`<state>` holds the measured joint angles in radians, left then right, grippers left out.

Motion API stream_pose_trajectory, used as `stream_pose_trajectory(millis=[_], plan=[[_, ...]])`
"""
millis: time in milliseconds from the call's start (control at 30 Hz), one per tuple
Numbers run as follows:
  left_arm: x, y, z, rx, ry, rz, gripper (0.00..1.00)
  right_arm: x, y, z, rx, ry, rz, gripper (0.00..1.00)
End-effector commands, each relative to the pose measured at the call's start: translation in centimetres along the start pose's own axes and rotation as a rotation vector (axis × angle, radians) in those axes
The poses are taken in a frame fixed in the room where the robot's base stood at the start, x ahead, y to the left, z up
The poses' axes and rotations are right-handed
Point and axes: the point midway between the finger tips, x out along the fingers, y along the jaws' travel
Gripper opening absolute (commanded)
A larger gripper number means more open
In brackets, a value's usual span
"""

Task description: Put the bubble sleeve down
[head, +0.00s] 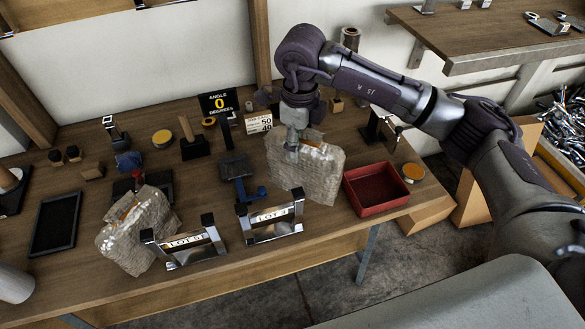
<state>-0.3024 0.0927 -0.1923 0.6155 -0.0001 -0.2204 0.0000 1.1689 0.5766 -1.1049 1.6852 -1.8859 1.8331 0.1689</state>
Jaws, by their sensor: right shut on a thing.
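A pale bubble sleeve (322,178) with an orange-brown patch inside hangs or stands upright right of the middle of the table. My right gripper (292,150) reaches down from above and is shut on its upper left part. The fingertips are partly hidden against the sleeve. The sleeve's lower edge is close to the wooden table (215,275); I cannot tell whether it touches. A second, similar bubble sleeve (140,238) leans at the left, behind a LOT 5 stand (188,247).
A LOT stand (270,218) is just in front of the held sleeve. A red tray (375,188) is close to its right. A blue-handled tool (238,175) lies to its left, and number signs (219,102) stand behind. A black tray (55,224) lies far left.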

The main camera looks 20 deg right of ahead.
Motion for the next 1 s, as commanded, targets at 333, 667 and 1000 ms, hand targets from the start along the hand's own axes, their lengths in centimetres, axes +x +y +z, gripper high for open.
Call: stream_pose_trajectory(millis=[333,667,1000], plan=[[-1.2,1.8,-0.6,0.001,0.008,0.022,0.97,4.7,0.0,0.0,0.001,0.001,0.001,0.27],[-2.1,1.6,-0.9,0.004,0.012,0.02,0.97,8.7,-0.1,0.0,0.0,0.001,0.0,0.27],[-1.6,1.0,-0.9,0.001,0.012,0.013,0.97,9.2,-0.1,0.0,-0.001,0.0,-0.001,0.27]])
